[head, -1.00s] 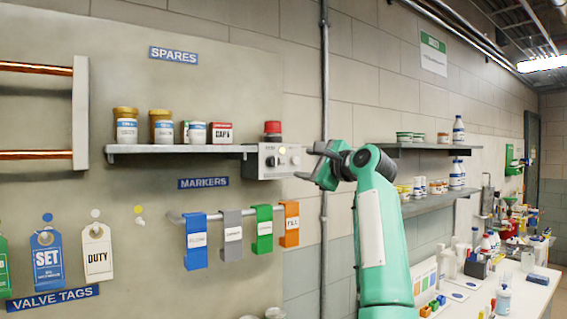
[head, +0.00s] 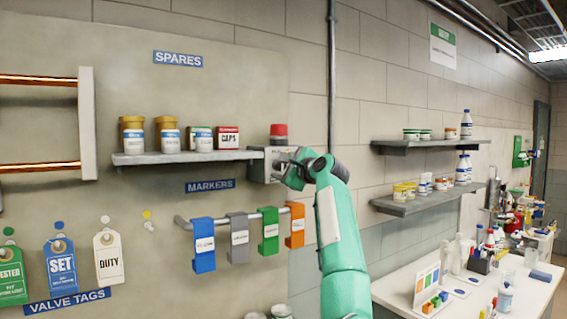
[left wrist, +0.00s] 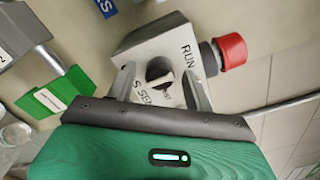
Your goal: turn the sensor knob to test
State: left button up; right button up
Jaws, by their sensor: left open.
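In the left wrist view the sensor box (left wrist: 140,48) shows the word RUN and part of a SENSOR label.
The spares shelf (head: 190,157) holds several jars and boxes left of the box. Below, a markers rail (head: 183,222) carries coloured clips, including a green one (left wrist: 58,98). Wall shelves (head: 425,145) and a cluttered white bench (head: 395,290) lie to the right.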

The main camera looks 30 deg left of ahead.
pick_arm(q)
jog(key=shift+f, duration=0.1)
jog(key=c, duration=1)
jog(key=shift+o, duration=0.2)
jog(key=shift+m, duration=0.5)
jog(key=m+b, duration=0.1)
jog(key=m, duration=0.6)
jog(key=shift+w, duration=0.1)
jog(key=m, duration=0.9)
jog(key=shift+m, duration=0.4)
jog(key=shift+r, duration=0.2)
